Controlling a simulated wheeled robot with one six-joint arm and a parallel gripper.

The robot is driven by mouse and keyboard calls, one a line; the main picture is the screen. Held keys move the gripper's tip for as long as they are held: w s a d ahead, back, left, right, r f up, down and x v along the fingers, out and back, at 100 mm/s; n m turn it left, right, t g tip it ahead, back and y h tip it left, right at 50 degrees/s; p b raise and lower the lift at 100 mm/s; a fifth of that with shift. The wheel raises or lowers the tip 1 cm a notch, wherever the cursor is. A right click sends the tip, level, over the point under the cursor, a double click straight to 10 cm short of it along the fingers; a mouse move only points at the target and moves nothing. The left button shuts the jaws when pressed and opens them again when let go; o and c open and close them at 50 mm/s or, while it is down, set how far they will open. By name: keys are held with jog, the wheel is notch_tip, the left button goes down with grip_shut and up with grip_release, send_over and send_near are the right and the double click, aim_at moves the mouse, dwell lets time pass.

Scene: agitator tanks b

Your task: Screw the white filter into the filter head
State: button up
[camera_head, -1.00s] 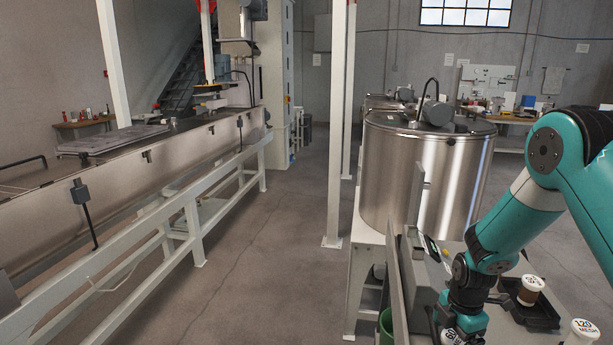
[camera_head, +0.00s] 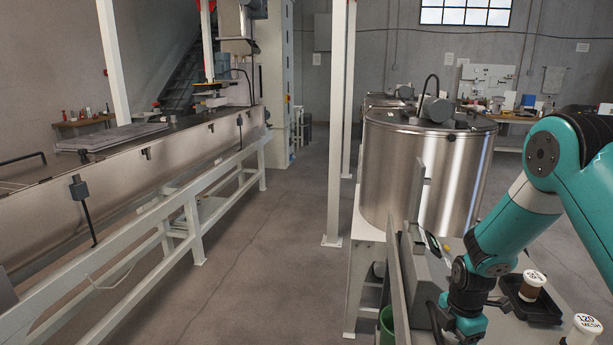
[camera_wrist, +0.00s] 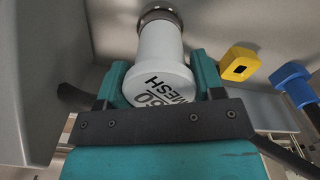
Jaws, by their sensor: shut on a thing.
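In the wrist view the white filter (camera_wrist: 160,60), with dark "MESH" lettering on its near end cap, stands between the two teal fingers of my gripper (camera_wrist: 158,78). My gripper is shut on it. The filter's far end meets a round metal ring (camera_wrist: 160,13), apparently the filter head, at the top of the view. They look lined up, but I cannot tell whether any thread is engaged. In the head view my gripper (camera_head: 468,322) is low at the bottom edge beside a grey panel, and the filter it holds cannot be made out there.
In the head view a brown and white filter (camera_head: 532,286) sits in a black tray (camera_head: 541,313); a "120 MESH" filter (camera_head: 585,328) stands near. A steel tank (camera_head: 425,180) rises behind.

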jog(key=m, duration=0.4)
jog(key=shift+w+m, duration=0.1)
jog(key=shift+m, duration=0.2)
jog(key=m, duration=0.5)
jog(key=shift+m, duration=1.1)
jog(key=m, duration=0.2)
jog(key=shift+m, duration=0.3)
jog(key=m, duration=0.3)
jog(key=shift+d, duration=0.1)
jog(key=m, duration=0.6)
